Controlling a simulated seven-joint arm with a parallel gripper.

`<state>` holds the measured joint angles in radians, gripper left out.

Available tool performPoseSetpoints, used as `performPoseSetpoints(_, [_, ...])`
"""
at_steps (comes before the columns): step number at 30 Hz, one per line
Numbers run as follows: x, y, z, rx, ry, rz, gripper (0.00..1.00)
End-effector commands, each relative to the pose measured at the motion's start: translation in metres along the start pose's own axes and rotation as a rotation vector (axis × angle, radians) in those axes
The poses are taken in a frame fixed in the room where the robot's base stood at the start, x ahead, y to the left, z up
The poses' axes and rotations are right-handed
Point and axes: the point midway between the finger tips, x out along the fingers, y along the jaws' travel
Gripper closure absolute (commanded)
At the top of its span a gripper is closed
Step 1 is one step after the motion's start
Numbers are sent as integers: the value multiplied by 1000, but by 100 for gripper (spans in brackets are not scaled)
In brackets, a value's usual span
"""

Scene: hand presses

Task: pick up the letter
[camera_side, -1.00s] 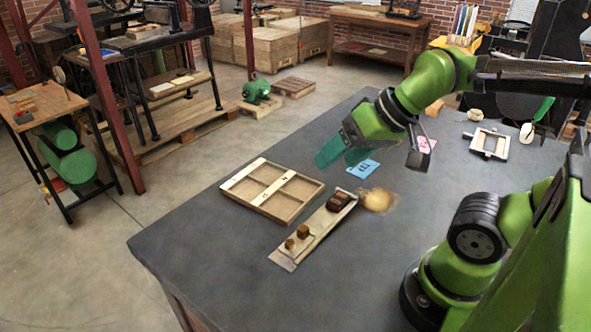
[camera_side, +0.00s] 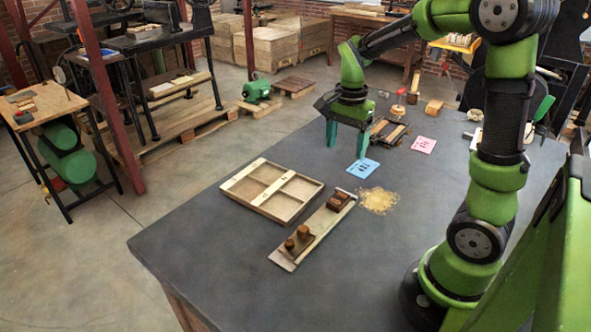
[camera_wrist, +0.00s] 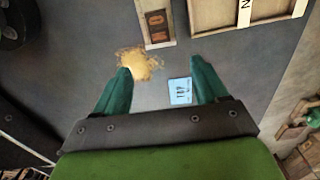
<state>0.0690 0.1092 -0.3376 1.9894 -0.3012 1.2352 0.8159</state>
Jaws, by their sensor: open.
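Which item is the letter I cannot tell for certain. A light blue card with dark marks (camera_side: 362,168) lies flat on the dark table, and a pink card with dark marks (camera_side: 424,145) lies farther right. My gripper (camera_side: 347,146) points down, open and empty, above and behind the blue card. In the wrist view the blue card (camera_wrist: 180,91) appears between the teal fingers, nearer the right one.
A wooden tray with compartments (camera_side: 309,205) lies left of the narrow tray. A tan granular patch (camera_side: 378,201) lies right of it. The front of the table is clear.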

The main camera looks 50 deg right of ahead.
Motion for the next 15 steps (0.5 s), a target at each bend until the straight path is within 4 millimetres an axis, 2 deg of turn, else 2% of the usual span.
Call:
performPoseSetpoints(3, [29, 2, 0, 0, -2, 7, 28])
performPoseSetpoints(9, [70, 2, 0, -1, -2, 6, 28])
performPoseSetpoints(15, [93, 1, 0, -2, -2, 1, 28])
